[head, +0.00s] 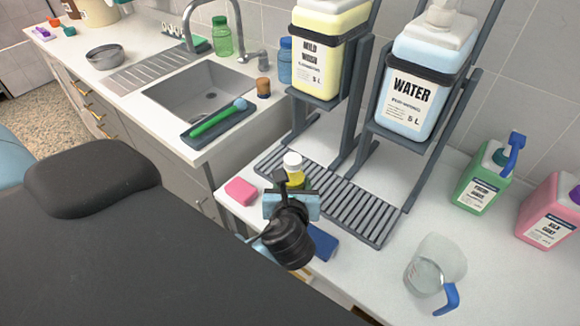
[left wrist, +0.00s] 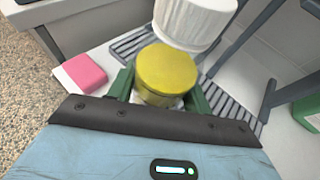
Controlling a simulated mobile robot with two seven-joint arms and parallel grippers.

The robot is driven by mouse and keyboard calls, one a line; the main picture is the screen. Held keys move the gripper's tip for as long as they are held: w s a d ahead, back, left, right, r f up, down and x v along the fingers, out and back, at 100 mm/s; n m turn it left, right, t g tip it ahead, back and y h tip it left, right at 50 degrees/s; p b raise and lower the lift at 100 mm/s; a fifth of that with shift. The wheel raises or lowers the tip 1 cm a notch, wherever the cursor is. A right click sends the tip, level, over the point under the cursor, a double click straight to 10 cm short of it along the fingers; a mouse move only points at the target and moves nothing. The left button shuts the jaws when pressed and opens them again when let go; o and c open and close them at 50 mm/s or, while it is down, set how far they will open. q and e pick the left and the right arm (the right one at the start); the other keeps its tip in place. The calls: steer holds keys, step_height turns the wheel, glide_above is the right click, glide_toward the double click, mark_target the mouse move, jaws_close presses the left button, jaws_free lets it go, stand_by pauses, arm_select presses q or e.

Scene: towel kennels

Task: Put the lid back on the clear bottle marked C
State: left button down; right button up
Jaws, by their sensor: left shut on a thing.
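A small clear bottle (head: 295,178) with yellow liquid stands at the near left edge of the slatted drip tray. It also shows in the left wrist view (left wrist: 168,75), between the green fingers. A white ribbed lid (head: 292,161) is at its top, large in the left wrist view (left wrist: 194,22); whether it is fully seated I cannot tell. My left gripper (head: 293,187) is shut on the bottle's body, below the lid. No C mark is readable. My right gripper is not in view.
The drip tray (head: 370,214) lies beneath the mild wash container (head: 325,45) and water container (head: 420,85) on stands. A pink sponge (head: 241,191) and blue block (head: 322,243) lie near. A clear jug (head: 435,262) stands right, with free counter around it.

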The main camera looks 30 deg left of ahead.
arm_select(q)
steer(key=w+a+f, duration=0.1)
steer(key=w+a, duration=0.8)
steer(key=w, duration=0.4)
steer(key=shift+a+f+b, duration=0.2)
steer(key=shift+a+b, duration=0.05)
steer(key=shift+b, duration=0.2)
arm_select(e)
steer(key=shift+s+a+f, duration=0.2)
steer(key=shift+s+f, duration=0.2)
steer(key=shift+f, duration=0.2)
arm_select(q)
steer(key=shift+f+b, duration=0.4)
steer(key=shift+f, duration=1.5)
steer(key=shift+r, duration=0.1)
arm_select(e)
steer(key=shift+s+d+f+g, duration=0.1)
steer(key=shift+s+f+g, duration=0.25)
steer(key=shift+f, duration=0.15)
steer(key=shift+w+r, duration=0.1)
arm_select(q)
steer(key=c, duration=0.6)
jaws_free()
steer(key=shift+c, duration=0.2)
